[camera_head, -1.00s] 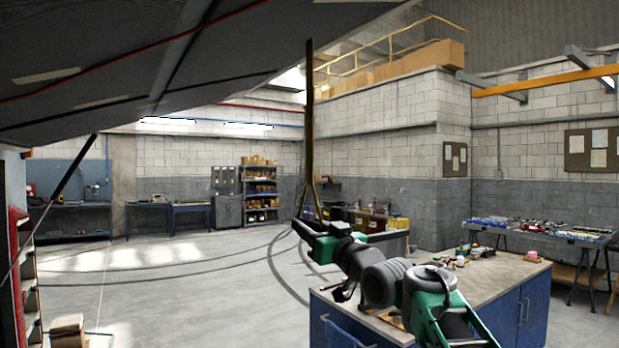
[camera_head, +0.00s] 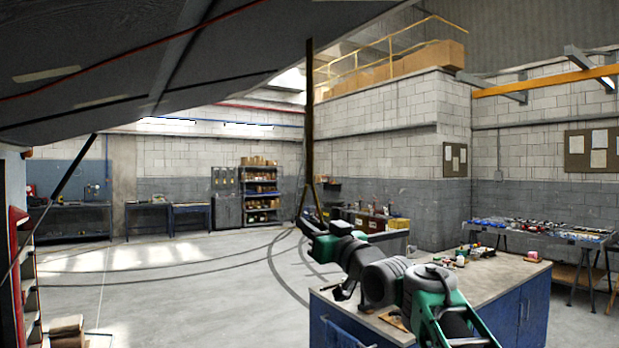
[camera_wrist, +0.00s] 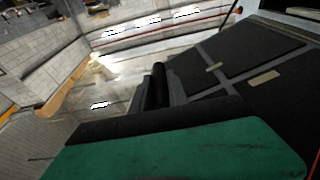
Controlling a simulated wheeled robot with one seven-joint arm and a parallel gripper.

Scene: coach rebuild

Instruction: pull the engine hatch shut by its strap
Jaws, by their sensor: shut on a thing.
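The engine hatch (camera_head: 110,80) is a large dark panel, raised and tilted across the upper left of the head view. Its strap (camera_head: 310,120), a long dark band, hangs nearly straight down from the hatch's right end and splits into a narrow loop at the bottom. My gripper (camera_head: 309,222) is at this loop and shut on it; the exact contact is small and partly hidden. In the wrist view, my gripper's grey fingers (camera_wrist: 160,88) close around a dark piece, and the hatch's panelled underside (camera_wrist: 250,60) shows at the right.
A blue workbench (camera_head: 500,280) with a light top and small items stands under and beside my arm. A dark strut (camera_head: 68,180) rises to the hatch at left, near a red shelf unit (camera_head: 18,260). The floor (camera_head: 180,270) in the middle is open.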

